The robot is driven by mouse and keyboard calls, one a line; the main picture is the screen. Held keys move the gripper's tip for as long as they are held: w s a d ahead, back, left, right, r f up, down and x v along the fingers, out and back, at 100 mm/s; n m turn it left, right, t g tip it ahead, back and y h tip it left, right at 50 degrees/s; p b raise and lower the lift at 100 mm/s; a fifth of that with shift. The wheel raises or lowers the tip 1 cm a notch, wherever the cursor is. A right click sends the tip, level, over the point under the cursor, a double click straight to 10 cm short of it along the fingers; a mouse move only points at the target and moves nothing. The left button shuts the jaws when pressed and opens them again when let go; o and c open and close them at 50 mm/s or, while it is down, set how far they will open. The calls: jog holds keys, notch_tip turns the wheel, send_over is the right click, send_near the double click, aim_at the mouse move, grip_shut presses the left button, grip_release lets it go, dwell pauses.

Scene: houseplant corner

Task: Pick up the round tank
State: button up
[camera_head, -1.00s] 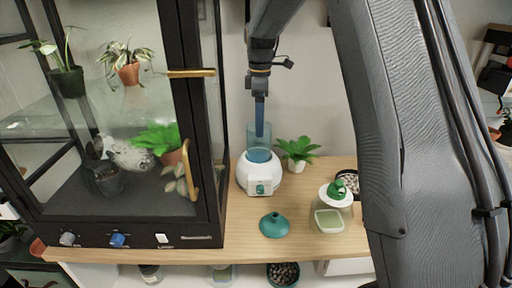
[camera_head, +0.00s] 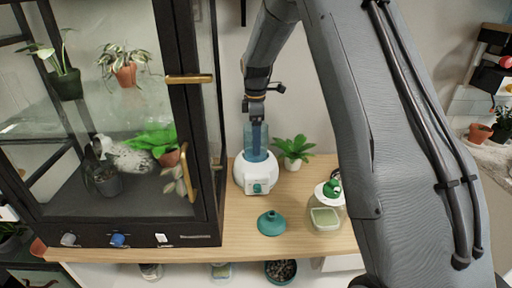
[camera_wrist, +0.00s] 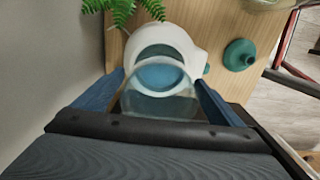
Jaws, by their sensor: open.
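The round tank (camera_head: 264,142) is a see-through blue cylinder standing upright on a white rounded base (camera_head: 256,180) with a teal knob, on the wooden counter. In the wrist view the tank (camera_wrist: 160,104) lies between my two blue fingers, with the white base (camera_wrist: 190,48) beyond it. My gripper (camera_head: 256,150) points down at the tank and is open, one finger on each side (camera_wrist: 159,80). I cannot tell whether either finger touches the tank. In the head view one finger hides part of the tank.
A teal funnel-shaped piece (camera_head: 271,223) lies in front of the base. A small green plant (camera_head: 294,150) stands close behind it to the right. A glass cabinet (camera_head: 205,150) rises at left. A clear container (camera_head: 325,215) with a green-and-white top stands at right.

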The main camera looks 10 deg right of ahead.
jog(key=c, duration=1.3)
jog(key=shift+r, duration=0.15)
